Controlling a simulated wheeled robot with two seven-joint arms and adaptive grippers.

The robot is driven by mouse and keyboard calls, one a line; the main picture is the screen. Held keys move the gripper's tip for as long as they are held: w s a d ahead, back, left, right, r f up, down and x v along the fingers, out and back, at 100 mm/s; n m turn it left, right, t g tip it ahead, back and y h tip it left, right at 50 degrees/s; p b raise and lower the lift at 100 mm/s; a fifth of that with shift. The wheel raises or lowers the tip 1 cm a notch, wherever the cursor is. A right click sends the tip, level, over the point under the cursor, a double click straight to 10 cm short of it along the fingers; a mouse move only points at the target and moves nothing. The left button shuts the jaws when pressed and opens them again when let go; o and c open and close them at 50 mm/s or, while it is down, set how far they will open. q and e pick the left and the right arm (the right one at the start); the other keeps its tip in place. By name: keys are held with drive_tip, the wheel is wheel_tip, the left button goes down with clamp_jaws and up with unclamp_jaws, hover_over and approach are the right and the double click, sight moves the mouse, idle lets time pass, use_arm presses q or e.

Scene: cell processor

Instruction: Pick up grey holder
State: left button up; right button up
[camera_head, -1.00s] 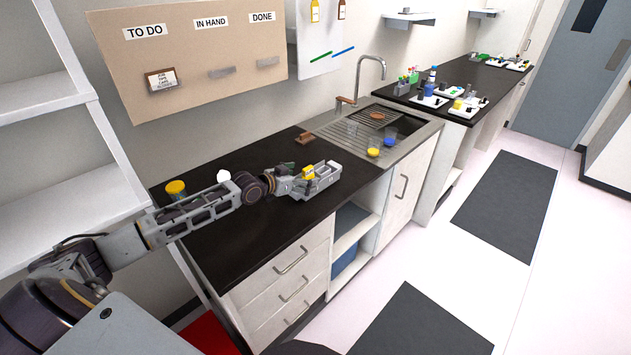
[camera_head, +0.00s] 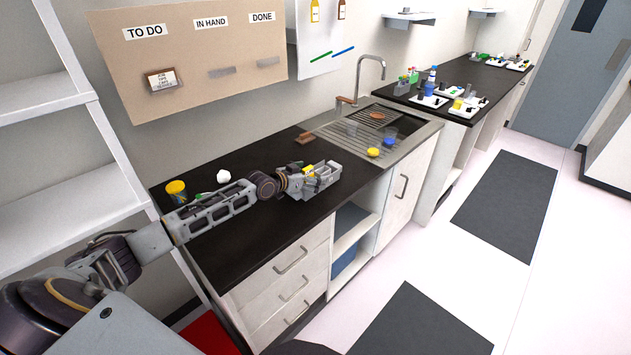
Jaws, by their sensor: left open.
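My left arm reaches in from the left over the near black counter. My left gripper (camera_head: 322,178) is open, low over the counter short of the sink. A small grey piece with yellow, red and green bits (camera_head: 309,169) shows right at the gripper; it looks like a grey holder with coloured items, mostly hidden by the fingers. I cannot tell whether the fingers touch it. Another grey holder (camera_head: 402,87) with green-topped items stands on the far counter. My right gripper is not in view.
A yellow-lidded jar (camera_head: 176,191) and a white lump (camera_head: 223,176) sit behind my forearm. A brown block (camera_head: 305,138) lies near the wall. The sink (camera_head: 398,125) and tap (camera_head: 371,62) are to the right. White shelves (camera_head: 75,175) stand at the left.

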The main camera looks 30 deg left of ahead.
use_arm(q)
drive_tip(key=shift+c, duration=0.4)
drive_tip(key=shift+s, duration=0.1)
drive_tip(key=c, duration=1)
drive_tip(key=shift+f, duration=0.1)
drive_tip(key=shift+c, duration=0.2)
drive_tip(key=shift+r, duration=5.15)
drive_tip(key=o, duration=0.5)
drive_tip(key=c, duration=0.9)
